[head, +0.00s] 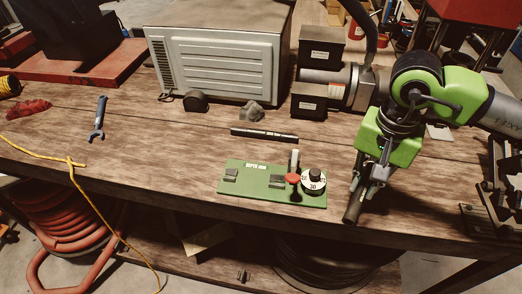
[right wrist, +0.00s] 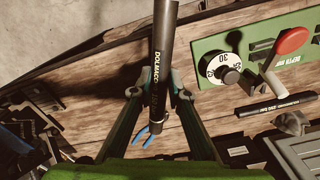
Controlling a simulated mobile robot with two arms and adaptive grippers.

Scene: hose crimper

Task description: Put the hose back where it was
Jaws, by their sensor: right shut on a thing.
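My right gripper (head: 366,180) is shut on a black hose (head: 353,208) above the right front part of the wooden bench. In the right wrist view the hose (right wrist: 163,50) runs between the fingertips (right wrist: 156,92), with white lettering on its side. A blue piece (right wrist: 146,138) shows by its near end; I cannot tell what it belongs to. The green crimper plate (head: 245,184), with a red knob (head: 292,178) and a numbered white dial (head: 313,186), lies left of my right gripper. A second black tube (head: 263,135) lies behind the plate. My left gripper is not in view.
A grey ribbed machine (head: 220,60) and black boxes (head: 309,106) stand at the back of the bench. A blue wrench (head: 98,118) and a yellow cord (head: 78,182) lie at left. Dark metal parts (head: 485,218) sit at the right edge. Bare wood (head: 170,150) lies left of the plate.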

